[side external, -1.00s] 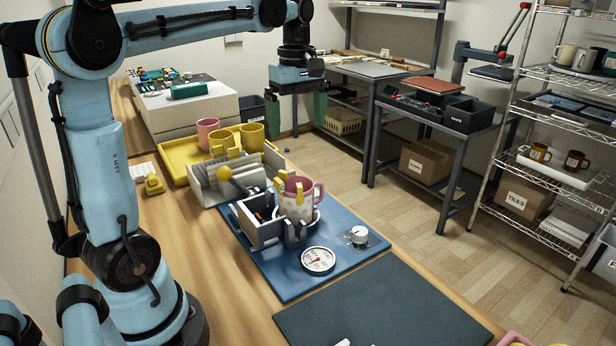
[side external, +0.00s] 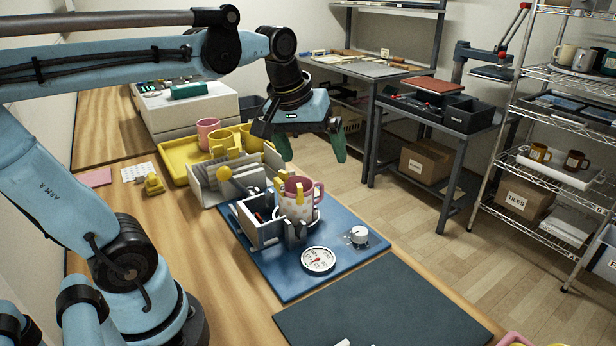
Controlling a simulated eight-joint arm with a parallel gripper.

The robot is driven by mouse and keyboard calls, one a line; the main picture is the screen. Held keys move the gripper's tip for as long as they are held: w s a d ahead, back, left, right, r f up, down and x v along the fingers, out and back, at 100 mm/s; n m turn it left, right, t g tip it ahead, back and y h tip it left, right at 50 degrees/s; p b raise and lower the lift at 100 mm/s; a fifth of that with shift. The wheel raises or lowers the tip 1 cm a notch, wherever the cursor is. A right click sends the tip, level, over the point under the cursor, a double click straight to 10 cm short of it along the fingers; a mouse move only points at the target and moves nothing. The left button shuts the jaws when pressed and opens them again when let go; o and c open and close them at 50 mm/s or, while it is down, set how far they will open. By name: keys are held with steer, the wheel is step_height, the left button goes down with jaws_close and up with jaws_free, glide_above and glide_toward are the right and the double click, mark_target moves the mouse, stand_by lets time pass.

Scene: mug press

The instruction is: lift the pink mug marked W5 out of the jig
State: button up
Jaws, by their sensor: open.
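The pink mug (side external: 300,205) sits upright in the jig (side external: 264,222) on the blue base board (side external: 340,246). Its handle points right, and yellow pieces of the jig stand against its near and left side. No W5 mark is readable from here. My gripper (side external: 311,151) is open and empty. Its two green fingers hang tilted, above and behind the mug in the picture, apart from it.
A yellow tray (side external: 178,172) with a pink mug (side external: 207,133) and yellow mugs stands behind the jig. A dial gauge (side external: 318,260) and a white knob (side external: 358,235) are in front. The dark mat (side external: 385,308) is mostly clear.

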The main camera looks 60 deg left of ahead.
steer(key=s+d+f+m+t, duration=0.2)
steer(key=s+d+f+m, duration=0.1)
steer(key=f+m, duration=0.3)
steer(key=shift+s+d+f+m+t, duration=0.3)
steer(key=shift+d+f, duration=0.2)
steer(key=shift+d, duration=0.4)
steer(key=shift+s+d+f+m+h, duration=0.15)
steer(key=shift+f+m+h, duration=0.15)
steer(key=shift+c, duration=0.8)
steer(key=shift+d+f, duration=0.1)
steer(key=c, duration=0.3)
